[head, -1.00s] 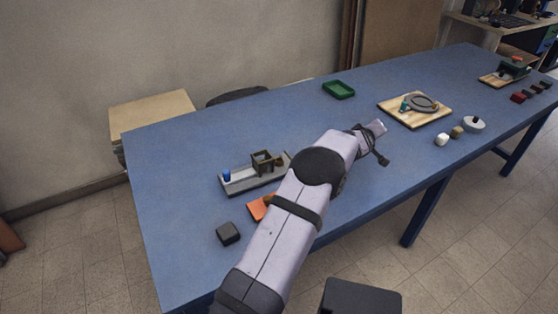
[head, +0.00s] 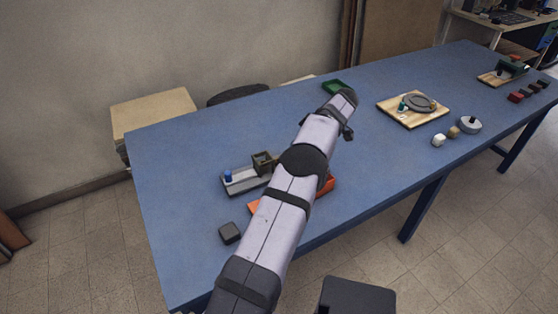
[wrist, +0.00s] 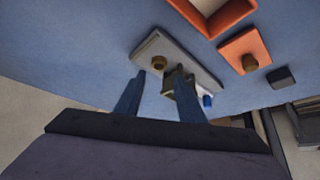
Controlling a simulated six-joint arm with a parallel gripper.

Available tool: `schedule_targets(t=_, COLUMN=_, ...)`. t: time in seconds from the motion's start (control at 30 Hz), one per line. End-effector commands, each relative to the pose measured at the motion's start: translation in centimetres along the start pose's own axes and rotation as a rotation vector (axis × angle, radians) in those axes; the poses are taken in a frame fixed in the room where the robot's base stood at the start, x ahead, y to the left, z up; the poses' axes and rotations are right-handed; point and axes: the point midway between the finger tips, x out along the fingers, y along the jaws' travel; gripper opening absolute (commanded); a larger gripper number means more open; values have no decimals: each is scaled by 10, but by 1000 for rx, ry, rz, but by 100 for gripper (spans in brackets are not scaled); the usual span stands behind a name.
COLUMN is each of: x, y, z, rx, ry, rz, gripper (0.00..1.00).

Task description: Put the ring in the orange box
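The orange box (wrist: 238,12) is open and shows in part at the top of the wrist view. In the head view its side (head: 327,187) shows behind my arm. An orange lid (wrist: 236,48) with a brown knob lies beside it. A grey tray (wrist: 197,58) carries a brass-brown square open frame (head: 263,160), a blue peg (head: 228,176) and a small brown piece (wrist: 158,62). I cannot tell surely which is the ring; the frame looks likeliest. My gripper (wrist: 158,80) is open and empty, its fingers apart above the tray; the arm hides it in the head view.
A dark block (head: 229,232) sits near the table's front left. A green tray (head: 333,86) lies at the back, partly behind my arm. A wooden board (head: 438,118) with a grey round piece stands to the right.

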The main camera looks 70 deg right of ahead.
Motion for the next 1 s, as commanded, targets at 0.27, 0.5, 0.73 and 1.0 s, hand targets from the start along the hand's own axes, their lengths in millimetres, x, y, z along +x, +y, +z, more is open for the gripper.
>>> schedule_targets(t=0.27, x=10, y=-2, z=-2, rx=-5, ry=6, rz=-8, gripper=36)
schedule_targets(t=0.5, x=21, y=0, z=-1, rx=-5, ry=5, rz=-4, gripper=36)
schedule_targets(t=0.73, x=37, y=0, z=0, rx=-4, ry=4, rz=-7, gripper=36)
schedule_targets(t=1.0, x=67, y=2, z=2, rx=-4, ry=5, rz=-6, gripper=36)
